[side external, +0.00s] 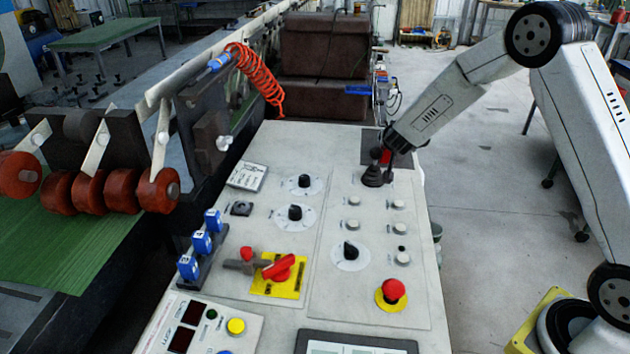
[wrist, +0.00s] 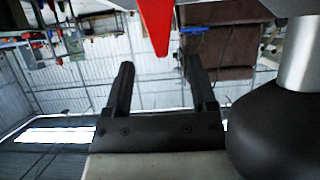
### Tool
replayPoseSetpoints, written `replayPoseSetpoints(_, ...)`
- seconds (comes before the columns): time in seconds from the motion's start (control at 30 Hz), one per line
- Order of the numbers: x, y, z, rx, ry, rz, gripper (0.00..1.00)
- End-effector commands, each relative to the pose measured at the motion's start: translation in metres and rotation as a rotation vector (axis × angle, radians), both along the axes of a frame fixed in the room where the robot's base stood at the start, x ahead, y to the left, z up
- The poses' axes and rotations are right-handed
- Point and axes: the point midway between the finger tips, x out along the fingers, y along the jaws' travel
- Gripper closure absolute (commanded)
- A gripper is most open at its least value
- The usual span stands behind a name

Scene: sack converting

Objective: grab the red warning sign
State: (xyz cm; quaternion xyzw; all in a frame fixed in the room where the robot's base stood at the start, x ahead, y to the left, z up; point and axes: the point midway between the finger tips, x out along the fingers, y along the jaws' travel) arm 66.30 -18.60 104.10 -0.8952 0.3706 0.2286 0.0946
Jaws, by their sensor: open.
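A red pointed piece (wrist: 155,22), which looks like the warning sign, hangs into the top of the wrist view. Only part of it shows, lying ahead of the gap between my fingers. In the side view a small red patch (side external: 386,157) shows beside my gripper (side external: 388,156), at the far right of the control panel; its shape is mostly hidden. My gripper is open and low over the panel. In the wrist view both dark fingers (wrist: 160,66) stand apart with nothing between their tips. I cannot tell the exact distance to the red piece.
A black joystick (side external: 373,178) stands close to my gripper; a large black knob (wrist: 268,135) fills the wrist view's right side. The panel (side external: 285,165) carries dials, buttons, a red switch (side external: 280,268) and a red emergency button (side external: 394,290).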

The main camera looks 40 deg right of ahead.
Motion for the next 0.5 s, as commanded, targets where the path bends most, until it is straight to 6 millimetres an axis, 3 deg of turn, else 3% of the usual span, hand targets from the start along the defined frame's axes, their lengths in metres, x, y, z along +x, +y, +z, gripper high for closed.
replayPoseSetpoints(0.5, 0.027, -0.023, -0.020, 0.000, 0.001, -0.001, 0.27)
